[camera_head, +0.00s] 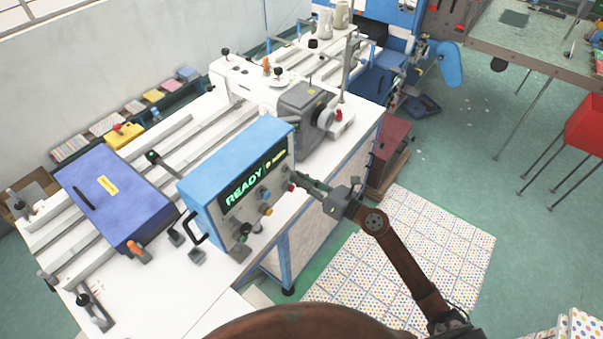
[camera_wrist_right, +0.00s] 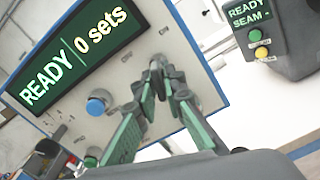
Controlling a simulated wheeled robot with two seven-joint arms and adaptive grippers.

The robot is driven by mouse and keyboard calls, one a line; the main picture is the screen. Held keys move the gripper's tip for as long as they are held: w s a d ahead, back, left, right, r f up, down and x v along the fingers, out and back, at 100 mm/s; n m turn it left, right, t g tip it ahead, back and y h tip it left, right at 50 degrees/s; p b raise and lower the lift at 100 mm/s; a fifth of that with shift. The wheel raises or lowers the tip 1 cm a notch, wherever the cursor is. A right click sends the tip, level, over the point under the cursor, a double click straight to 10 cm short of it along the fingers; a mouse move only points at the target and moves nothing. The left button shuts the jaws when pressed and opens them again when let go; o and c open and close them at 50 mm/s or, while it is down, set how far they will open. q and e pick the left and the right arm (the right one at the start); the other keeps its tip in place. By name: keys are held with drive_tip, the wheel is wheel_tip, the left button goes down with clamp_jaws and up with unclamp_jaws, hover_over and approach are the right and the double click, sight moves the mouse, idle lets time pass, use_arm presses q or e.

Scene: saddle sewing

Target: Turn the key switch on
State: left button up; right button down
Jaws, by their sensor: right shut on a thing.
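The control box (camera_head: 205,187) is blue with a pale front panel and a lit display reading READY. In the right wrist view its display (camera_wrist_right: 85,40) reads "READY | 0 sets". My right gripper (camera_head: 300,182) reaches the panel's right side from the right. In the wrist view its green and grey fingers (camera_wrist_right: 160,72) are closed together on the key switch, between small labels that seem to read OFF and ON. The fingers hide most of the switch, so its exact angle cannot be told. My left gripper is not in view.
A blue button (camera_wrist_right: 96,104) sits left of the fingers on the panel. A grey sewing head (camera_head: 300,108) with its own small screen stands behind the box. A purple-blue case (camera_head: 112,200) lies on the white table at left.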

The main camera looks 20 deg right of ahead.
drive_tip(key=shift+r+m+p, duration=0.15)
drive_tip(key=shift+m+p, duration=0.85)
drive_tip(key=shift+m, duration=0.25)
drive_tip(key=shift+r+m+p, duration=0.1)
drive_tip(key=shift+m+p, duration=0.85)
drive_tip(key=shift+m, duration=0.3)
drive_tip(key=c, duration=2.1)
unclamp_jaws()
drive_tip(key=shift+f, duration=0.15)
drive_tip(key=shift+s, duration=0.1)
drive_tip(key=v, duration=1.2)
